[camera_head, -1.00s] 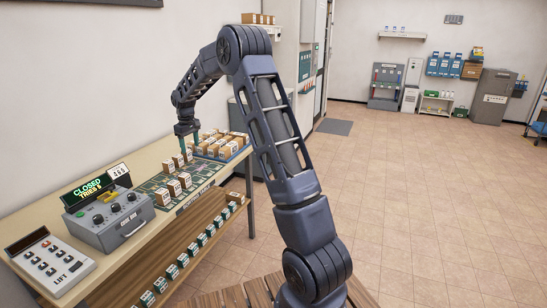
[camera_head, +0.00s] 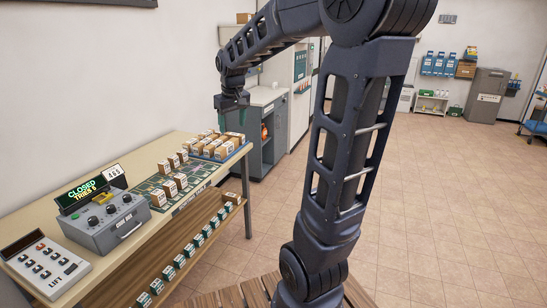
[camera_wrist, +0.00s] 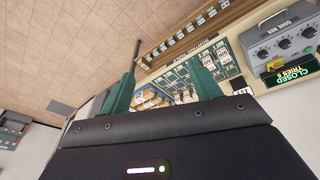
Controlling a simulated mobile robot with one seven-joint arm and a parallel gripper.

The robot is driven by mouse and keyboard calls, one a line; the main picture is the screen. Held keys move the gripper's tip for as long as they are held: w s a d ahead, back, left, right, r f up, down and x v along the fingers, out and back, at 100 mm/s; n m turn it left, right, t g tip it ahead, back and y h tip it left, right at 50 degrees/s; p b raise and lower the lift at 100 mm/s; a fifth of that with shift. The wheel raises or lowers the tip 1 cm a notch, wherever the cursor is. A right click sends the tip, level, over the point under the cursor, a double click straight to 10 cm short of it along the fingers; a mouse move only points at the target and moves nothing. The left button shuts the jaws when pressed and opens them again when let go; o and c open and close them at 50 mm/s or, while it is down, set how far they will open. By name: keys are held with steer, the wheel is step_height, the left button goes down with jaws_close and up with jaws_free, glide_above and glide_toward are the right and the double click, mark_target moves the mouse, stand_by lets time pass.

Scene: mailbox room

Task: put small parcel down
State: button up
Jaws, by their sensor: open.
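Several small brown parcels with white labels stand on the green gridded mat (camera_head: 150,185) on the table; one parcel (camera_head: 174,161) stands near the mat's back edge, and another (camera_head: 158,197) is at the front left of the group. My gripper (camera_head: 232,103) is raised above the far end of the table, clear of the parcels. It is open, and its green fingers (camera_wrist: 165,75) show apart in the wrist view with nothing held between them. Parcels on the table show small beyond the fingers.
A blue-edged tray (camera_head: 222,158) packed with parcels sits at the table's far end. A grey dial box (camera_head: 110,222) reading "CLOSED TRIES 5" and a LIFT keypad (camera_head: 45,265) stand at the near end. A lower shelf (camera_head: 150,270) holds a row of labelled items. A grey cabinet (camera_head: 265,130) stands beyond the table.

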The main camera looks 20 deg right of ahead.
steer(key=s+d+f+m+t, duration=0.1)
steer(key=s+d+f, duration=0.1)
steer(key=s, duration=0.9)
steer(key=s+d+f+m, duration=0.2)
steer(key=s+d, duration=0.2)
steer(key=s, duration=0.7)
steer(key=shift+s+t, duration=0.15)
steer(key=shift+t, duration=0.25)
